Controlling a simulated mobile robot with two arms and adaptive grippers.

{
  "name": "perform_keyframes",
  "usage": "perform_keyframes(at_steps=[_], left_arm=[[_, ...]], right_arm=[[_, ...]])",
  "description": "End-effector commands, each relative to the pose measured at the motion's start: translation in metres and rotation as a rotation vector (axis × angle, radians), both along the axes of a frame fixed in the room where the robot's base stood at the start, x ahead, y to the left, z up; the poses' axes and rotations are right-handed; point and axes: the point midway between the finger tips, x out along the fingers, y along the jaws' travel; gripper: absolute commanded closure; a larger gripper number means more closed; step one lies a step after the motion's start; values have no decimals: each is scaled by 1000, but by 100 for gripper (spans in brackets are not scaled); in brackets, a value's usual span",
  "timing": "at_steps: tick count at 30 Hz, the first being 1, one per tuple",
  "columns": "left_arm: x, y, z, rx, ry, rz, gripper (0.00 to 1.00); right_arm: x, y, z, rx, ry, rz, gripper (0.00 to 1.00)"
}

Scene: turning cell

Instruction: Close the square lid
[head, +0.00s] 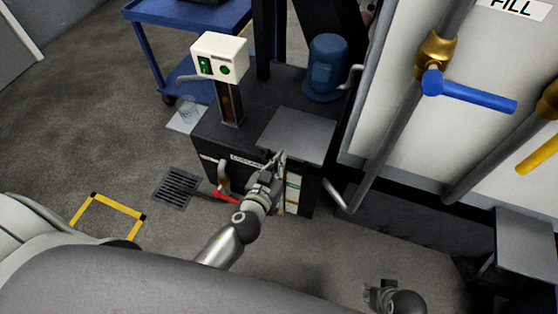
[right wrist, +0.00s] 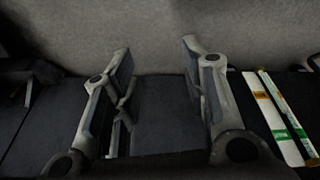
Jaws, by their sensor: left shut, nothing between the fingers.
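The square lid (head: 297,135) is a plain grey plate on top of the dark tank (head: 222,150). It looks flat or nearly flat; I cannot tell whether a small gap is left under it. My left gripper (head: 280,160) is shut and empty at the tank's front top edge, just below the lid's near edge. Whether it touches the lid is unclear. My right gripper (head: 378,293) is low at the bottom of the head view, apart from the tank. In the right wrist view its fingers (right wrist: 160,75) are spread with nothing gripped.
A control box (head: 220,57) on a post and a blue motor (head: 326,68) stand on the tank. A red-handled valve (head: 225,194) sticks out in front. Pipes with a blue handle (head: 470,92) hang at right. A floor drain (head: 177,187) lies left.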

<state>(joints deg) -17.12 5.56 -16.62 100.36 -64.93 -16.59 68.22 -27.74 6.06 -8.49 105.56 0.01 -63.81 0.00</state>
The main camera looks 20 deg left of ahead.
Motion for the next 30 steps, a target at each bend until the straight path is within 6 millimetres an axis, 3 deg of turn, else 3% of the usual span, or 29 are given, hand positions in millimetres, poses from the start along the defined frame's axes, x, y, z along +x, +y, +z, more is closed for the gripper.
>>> perform_keyframes(at_steps=[18, 23, 30], left_arm=[[0, 0, -7, -2, -3, 0, 100], [1, -1, -16, -4, -20, -1, 100], [3, -2, -26, -6, -53, -2, 100]], right_arm=[[4, 0, 5, 2, -13, -1, 60], [37, 9, 29, 28, -149, 7, 60], [80, 22, 78, 73, -372, 18, 60]])
